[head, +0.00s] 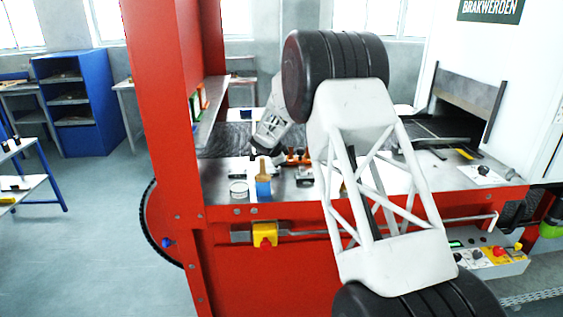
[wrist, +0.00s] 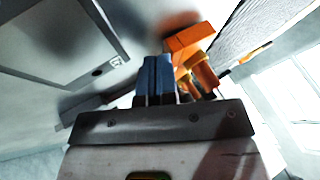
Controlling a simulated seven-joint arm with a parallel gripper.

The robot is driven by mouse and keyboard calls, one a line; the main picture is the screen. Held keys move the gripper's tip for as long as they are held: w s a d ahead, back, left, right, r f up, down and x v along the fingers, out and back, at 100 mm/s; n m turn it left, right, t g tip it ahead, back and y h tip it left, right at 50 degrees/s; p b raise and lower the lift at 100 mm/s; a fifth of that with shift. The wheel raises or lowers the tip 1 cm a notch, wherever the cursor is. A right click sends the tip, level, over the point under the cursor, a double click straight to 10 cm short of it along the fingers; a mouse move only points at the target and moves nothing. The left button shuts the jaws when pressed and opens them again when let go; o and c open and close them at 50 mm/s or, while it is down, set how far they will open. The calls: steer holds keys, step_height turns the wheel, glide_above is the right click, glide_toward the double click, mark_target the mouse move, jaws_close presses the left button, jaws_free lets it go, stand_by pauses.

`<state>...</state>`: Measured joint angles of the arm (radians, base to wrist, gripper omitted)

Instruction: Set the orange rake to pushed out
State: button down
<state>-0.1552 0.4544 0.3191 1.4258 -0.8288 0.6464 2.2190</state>
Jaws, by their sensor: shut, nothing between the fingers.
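The orange rake (wrist: 190,42) shows in the wrist view just beyond and to the right of my fingertips, with blocky orange parts close to the fingers. I cannot tell whether the fingers touch it. In the head view, orange-red parts (head: 298,157) show at the near edge of the mesh belt, partly hidden by my arm; they look like the same rake. My gripper (wrist: 157,60) has blue fingers pressed together with nothing between them. In the head view its fingertips cannot be made out clearly. The rake's full length and exact setting are hidden.
A red post (head: 165,110) rises at the left. A yellow block (head: 265,235) hangs on the red front.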

steer(key=shift+w, duration=0.1)
steer(key=w, duration=1)
steer(key=shift+w, duration=0.75)
steer(key=shift+w+r, duration=0.1)
steer(key=shift+r, duration=0.15)
steer(key=shift+r, duration=0.1)
steer(key=shift+a+r, duration=0.25)
steer(key=shift+r, duration=0.15)
steer(key=s+v, duration=0.1)
steer(key=v, duration=0.7)
steer(key=shift+s+a, duration=0.15)
